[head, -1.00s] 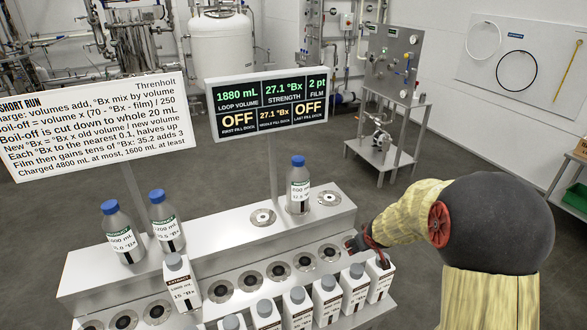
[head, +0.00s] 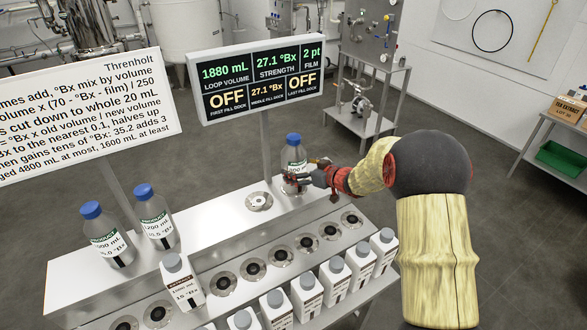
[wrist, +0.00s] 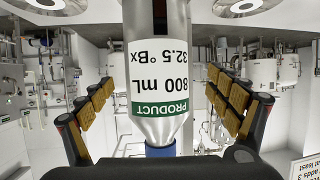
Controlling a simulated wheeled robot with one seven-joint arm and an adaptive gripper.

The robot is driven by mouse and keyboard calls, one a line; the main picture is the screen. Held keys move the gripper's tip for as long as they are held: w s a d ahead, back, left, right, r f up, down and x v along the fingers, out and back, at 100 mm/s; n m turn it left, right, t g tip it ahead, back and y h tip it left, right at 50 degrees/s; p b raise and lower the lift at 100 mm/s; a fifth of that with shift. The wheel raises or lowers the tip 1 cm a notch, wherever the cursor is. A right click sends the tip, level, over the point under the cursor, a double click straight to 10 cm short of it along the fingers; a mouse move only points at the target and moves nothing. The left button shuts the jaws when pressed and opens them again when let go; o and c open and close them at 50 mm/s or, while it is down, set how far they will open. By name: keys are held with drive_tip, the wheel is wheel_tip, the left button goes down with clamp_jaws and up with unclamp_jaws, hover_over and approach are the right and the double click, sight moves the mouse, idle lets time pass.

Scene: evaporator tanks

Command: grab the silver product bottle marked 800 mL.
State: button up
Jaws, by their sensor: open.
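The silver product bottle (head: 294,158) with a blue cap stands upright on the upper shelf of the metal stand, at the right. In the wrist view, which is upside down, its label (wrist: 160,85) reads PRODUCT, 800 mL, 32.5 °Bx. My gripper (head: 300,182) is around the bottle's lower part in the head view. In the wrist view the padded fingers are spread wide, one on each side of the bottle, with clear gaps to it. The arm and gripper hide part of the bottle's base.
Two other silver product bottles, one (head: 105,235) and another (head: 155,218), stand at the left of the shelf. An empty round dock (head: 259,201) is left of the 800 mL bottle. Several white cartons (head: 334,281) line the front. A display sign (head: 262,82) rises behind.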

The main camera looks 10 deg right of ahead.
drive_tip(key=x, duration=0.2)
drive_tip(key=b+x, duration=0.1)
drive_tip(key=shift+w+f, duration=0.3)
drive_tip(key=shift+f, duration=0.15)
drive_tip(key=shift+w+a+f, duration=0.1)
drive_tip(key=shift+w+a, duration=0.05)
drive_tip(key=shift+w, duration=0.2)
drive_tip(key=shift+c, duration=0.4)
drive_tip(key=c, duration=2.1)
drive_tip(key=shift+w+r, duration=0.1)
drive_tip(key=shift+r, duration=0.15)
